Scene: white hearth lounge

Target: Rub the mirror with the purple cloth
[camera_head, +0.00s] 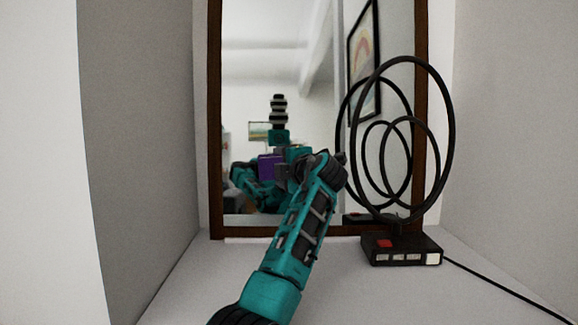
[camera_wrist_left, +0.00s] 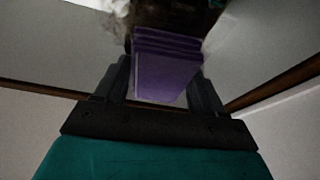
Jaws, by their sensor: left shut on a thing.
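The mirror (camera_head: 240,70) stands upright at the back of a white recess in a dark brown wooden frame. My left arm reaches up from the bottom of the head view, and its gripper (camera_head: 284,168) is in front of the lower middle of the glass. In the left wrist view the left gripper (camera_wrist_left: 165,72) is shut on the folded purple cloth (camera_wrist_left: 168,78), which sticks out beyond the fingers. A purple patch shows beside the gripper in the head view; I cannot tell whether it is cloth or reflection. Contact with the glass is unclear. My right gripper is not directly visible.
A black antenna with several rings (camera_head: 447,120) on a black box (camera_head: 402,250) stands at the right, close to the mirror and my left forearm. Its cable (camera_head: 500,291) runs to the lower right. White side walls flank the recess. The shelf (camera_head: 190,290) is clear at left.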

